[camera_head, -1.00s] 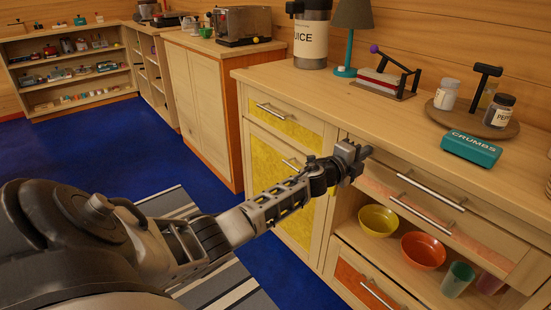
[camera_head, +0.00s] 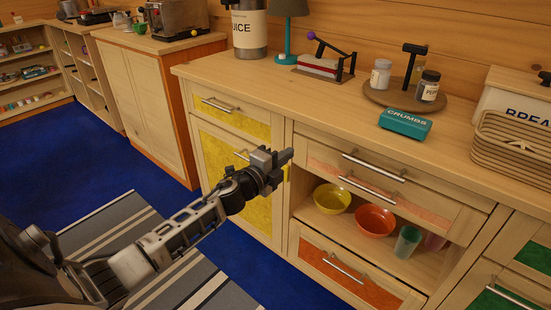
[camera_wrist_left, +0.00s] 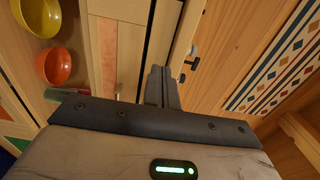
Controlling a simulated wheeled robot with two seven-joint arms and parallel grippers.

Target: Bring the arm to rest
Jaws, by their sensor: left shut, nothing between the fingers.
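My left arm comes in from the left in the head view. Its gripper (camera_head: 287,157) is shut and empty, held out in front of the wooden cabinet (camera_head: 300,105) below counter height, near the yellow cupboard door (camera_head: 232,180). The left wrist view also shows the two closed fingers (camera_wrist_left: 160,85) together with nothing between them. I cannot tell exactly how far the fingertips are from the cabinet front. My right gripper is not in view.
An open shelf under the drawer (camera_head: 365,180) holds a yellow bowl (camera_head: 332,199), an orange bowl (camera_head: 374,221) and a green cup (camera_head: 407,241). The counter carries a juice dispenser (camera_head: 249,30), a crumbs box (camera_head: 405,123) and a bread bin (camera_head: 515,104). Blue floor and a striped rug (camera_head: 130,215) lie left.

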